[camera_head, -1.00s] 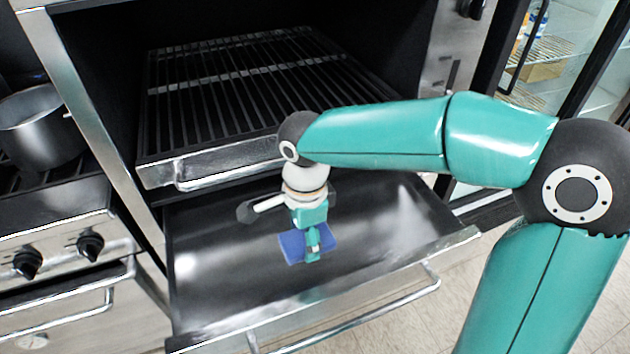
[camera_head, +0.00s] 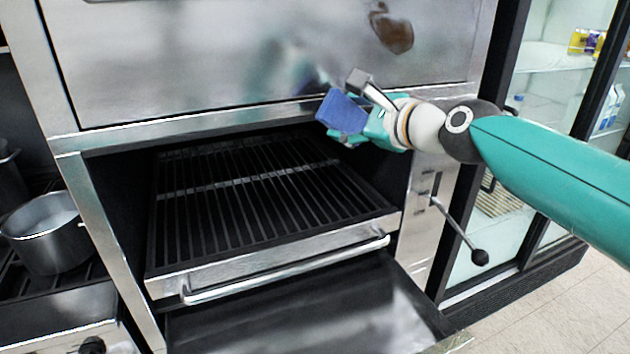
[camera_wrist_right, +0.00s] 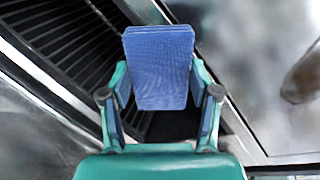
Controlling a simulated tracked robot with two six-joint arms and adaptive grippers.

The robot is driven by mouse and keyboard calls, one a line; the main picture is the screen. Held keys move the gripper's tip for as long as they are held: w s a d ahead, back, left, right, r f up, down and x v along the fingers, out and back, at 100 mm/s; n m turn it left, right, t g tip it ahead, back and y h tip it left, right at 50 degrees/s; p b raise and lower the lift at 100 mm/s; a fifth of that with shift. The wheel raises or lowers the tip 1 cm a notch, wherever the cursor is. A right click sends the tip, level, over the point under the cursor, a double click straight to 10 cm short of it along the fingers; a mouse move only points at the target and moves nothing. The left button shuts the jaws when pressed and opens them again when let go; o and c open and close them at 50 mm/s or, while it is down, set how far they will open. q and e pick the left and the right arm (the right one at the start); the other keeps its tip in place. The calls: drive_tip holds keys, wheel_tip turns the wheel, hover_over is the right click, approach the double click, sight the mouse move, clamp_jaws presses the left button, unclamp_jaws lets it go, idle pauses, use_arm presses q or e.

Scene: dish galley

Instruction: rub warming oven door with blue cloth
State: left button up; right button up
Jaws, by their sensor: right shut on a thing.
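The blue cloth (camera_head: 342,112) is a flat folded pad in my right gripper (camera_head: 362,128), which is shut on it. In the right wrist view the cloth (camera_wrist_right: 158,68) sits upright between the two fingers of the gripper (camera_wrist_right: 160,98). The steel oven door (camera_head: 240,62) is the broad panel above the rack opening, with a brown stain (camera_head: 392,32) at its upper right. The stain also shows at the right edge of the wrist view (camera_wrist_right: 306,76). The cloth is below and left of the stain, near the door's lower edge; contact cannot be told. My left gripper is not in view.
A black slatted rack (camera_head: 250,195) with a steel front bar handle (camera_head: 285,270) is below the door. A dark lowered panel (camera_head: 300,318) lies under it. A pot (camera_head: 45,235) stands on the stove at left. A knobbed lever (camera_head: 460,232) and glass-fronted fridge (camera_head: 550,105) are at right.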

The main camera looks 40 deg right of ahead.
sight(408, 35)
drive_tip(key=s+d+r+m+t+h+p, duration=0.1)
drive_tip(key=s+d+r+h, duration=0.15)
drive_tip(key=r, duration=0.35)
drive_tip(key=s+d+r+m+t+h+p, duration=0.1)
drive_tip(key=s+d+r, duration=0.15)
drive_tip(key=r, duration=0.35)
drive_tip(key=shift+d+x, duration=0.15)
drive_tip(key=shift+x, duration=1.6)
drive_tip(key=shift+d+x, duration=0.1)
drive_tip(key=shift+x, duration=1.6)
drive_tip(key=shift+x, duration=0.8)
drive_tip(key=d+b, duration=0.2)
drive_tip(key=shift+s+f+b, duration=0.25)
drive_tip(key=shift+b, duration=0.05)
drive_tip(key=shift+s+d+r+b, duration=0.1)
drive_tip(key=shift+d+b, duration=0.15)
drive_tip(key=shift+d, duration=0.2)
drive_tip(key=shift+s+d+r+b, duration=0.1)
drive_tip(key=shift+s+d+b, duration=0.1)
drive_tip(key=shift+d, duration=1)
drive_tip(key=shift+s+d+b, duration=0.15)
drive_tip(key=shift+s+d, duration=0.05)
drive_tip(key=shift+d, duration=0.85)
drive_tip(key=shift+s+d+b, duration=0.15)
drive_tip(key=shift+s+d, duration=0.1)
drive_tip(key=shift+d, duration=0.8)
drive_tip(key=shift+s+d, duration=0.2)
drive_tip(key=shift+d, duration=0.65)
